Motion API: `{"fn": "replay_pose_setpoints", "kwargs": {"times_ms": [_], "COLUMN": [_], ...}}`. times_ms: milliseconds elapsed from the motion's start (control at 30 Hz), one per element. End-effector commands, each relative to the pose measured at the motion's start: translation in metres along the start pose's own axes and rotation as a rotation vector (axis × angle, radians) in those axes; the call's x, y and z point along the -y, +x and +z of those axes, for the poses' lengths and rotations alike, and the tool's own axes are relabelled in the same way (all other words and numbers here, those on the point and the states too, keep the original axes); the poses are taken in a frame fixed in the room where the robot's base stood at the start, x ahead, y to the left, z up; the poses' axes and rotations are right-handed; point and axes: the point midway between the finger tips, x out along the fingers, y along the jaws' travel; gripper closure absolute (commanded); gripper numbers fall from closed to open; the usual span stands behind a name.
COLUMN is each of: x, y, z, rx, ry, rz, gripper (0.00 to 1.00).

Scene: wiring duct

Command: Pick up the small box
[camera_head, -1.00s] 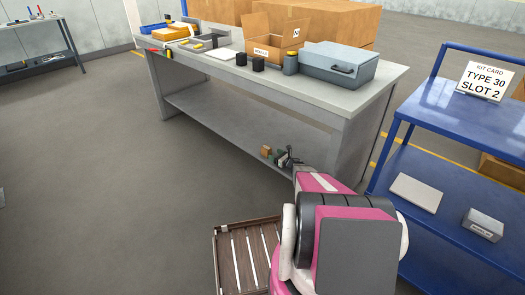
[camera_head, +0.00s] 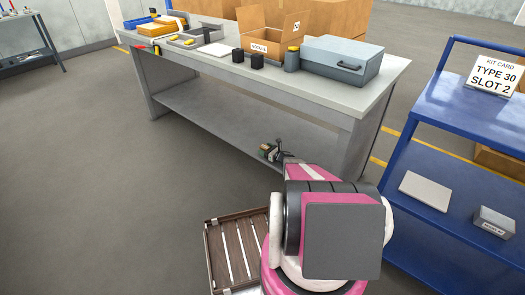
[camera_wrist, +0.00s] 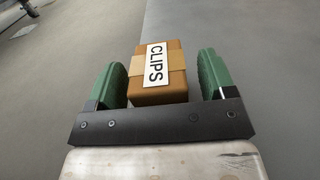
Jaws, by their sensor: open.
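The small box is a brown cardboard box (camera_wrist: 150,92) with a lighter tape band and a white CLIPS label. In the wrist view it sits between the two green fingers of my gripper (camera_wrist: 163,78), which is open. A narrow gap shows on the right side of the box; on the left the finger is very close, and I cannot tell if it touches. In the head view my gripper (camera_head: 270,151) is small, by the front edge of the workbench's lower shelf (camera_head: 225,118). The box is barely visible there, and what it rests on is unclear.
The workbench top (camera_head: 213,50) holds a grey case (camera_head: 340,62), an open carton (camera_head: 262,38), dark blocks and trays. A blue cart (camera_head: 455,120) stands right, with a flat panel and a small grey box (camera_head: 494,223). A slatted wooden crate (camera_head: 235,245) is below; open floor lies left.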

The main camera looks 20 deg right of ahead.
Motion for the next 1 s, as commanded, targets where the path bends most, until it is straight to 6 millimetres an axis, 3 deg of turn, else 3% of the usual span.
{"fn": "replay_pose_setpoints", "kwargs": {"times_ms": [67, 100, 233, 267, 667, 867, 1000], "x": [0.0, 0.0, 0.0, 0.0, 0.0, -0.001, -0.005], "y": [0.0, 0.0, 0.0, 0.0, 0.0, -0.001, -0.001], "z": [0.0, 0.0, 0.0, 0.0, 0.004, 0.023, 0.047], "rx": [0.0, 0.0, 0.0, 0.0, 0.0, 0.001, 0.001], "ry": [0.0, 0.0, 0.0, 0.0, 0.0, 0.0, -0.002], "rz": [0.0, 0.0, 0.0, 0.0, 0.0, -0.001, 0.001], "gripper": [0.23, 0.3, 0.72, 0.77, 0.77, 0.77, 0.77]}}
